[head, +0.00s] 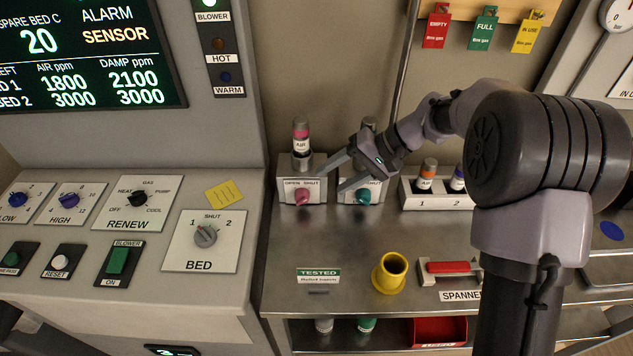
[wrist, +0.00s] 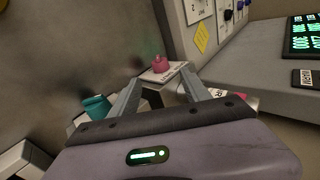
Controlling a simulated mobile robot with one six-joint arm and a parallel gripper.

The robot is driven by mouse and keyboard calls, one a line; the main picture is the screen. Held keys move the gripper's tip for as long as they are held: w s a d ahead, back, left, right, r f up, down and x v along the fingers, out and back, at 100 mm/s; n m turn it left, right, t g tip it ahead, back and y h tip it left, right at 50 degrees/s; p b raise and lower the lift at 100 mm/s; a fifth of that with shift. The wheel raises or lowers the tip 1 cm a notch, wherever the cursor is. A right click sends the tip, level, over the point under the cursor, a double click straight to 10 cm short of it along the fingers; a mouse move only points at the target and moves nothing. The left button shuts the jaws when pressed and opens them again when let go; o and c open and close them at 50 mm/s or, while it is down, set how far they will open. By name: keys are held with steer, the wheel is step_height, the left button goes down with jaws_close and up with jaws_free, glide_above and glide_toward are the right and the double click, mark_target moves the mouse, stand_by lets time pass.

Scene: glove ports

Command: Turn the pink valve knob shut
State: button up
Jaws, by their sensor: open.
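The pink valve knob (head: 303,196) sits on the front of a small white box with the words OPEN and SHUT above it. I cannot make out which word it points to. My gripper (head: 334,178) is open and empty, just to the right of the pink knob and apart from it. In the wrist view the pink knob (wrist: 159,65) shows beyond the gap between my two fingertips (wrist: 160,82). A teal knob (head: 363,197) on a similar box is close by, below and right of my fingers. It also shows in the wrist view (wrist: 97,106), outside the left finger.
A pink-banded bottle (head: 301,138) stands above the pink knob's box. A white holder with orange and purple bottles (head: 425,177) is to the right. A yellow cup (head: 390,272) and a red-handled spanner (head: 448,267) are on the steel bench (head: 330,245), whose middle is clear.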

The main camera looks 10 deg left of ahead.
steer(key=p+v, duration=0.1)
steer(key=v, duration=0.6)
steer(key=shift+d+r+p, duration=0.2)
steer(key=shift+d+p, duration=0.05)
steer(key=shift+p, duration=0.15)
steer(key=s+d+r+m+t+h, duration=0.1)
steer(key=s+d+r+t+h, duration=0.1)
steer(key=s+d+r, duration=0.3)
steer(key=s+d+r+m+t+h, duration=0.15)
steer(key=s+r, duration=0.25)
steer(key=s, duration=0.4)
steer(key=s+d+f+m+t+h, duration=0.1)
steer(key=s+d+t, duration=0.1)
steer(key=s, duration=0.5)
steer(key=s+d+f+m+t+h+b, duration=0.1)
steer(key=s+d+m+h, duration=0.1)
steer(key=s+d, duration=0.2)
steer(key=s, duration=0.3)
steer(key=shift+d+t, duration=0.3)
steer(key=shift+t, duration=0.05)
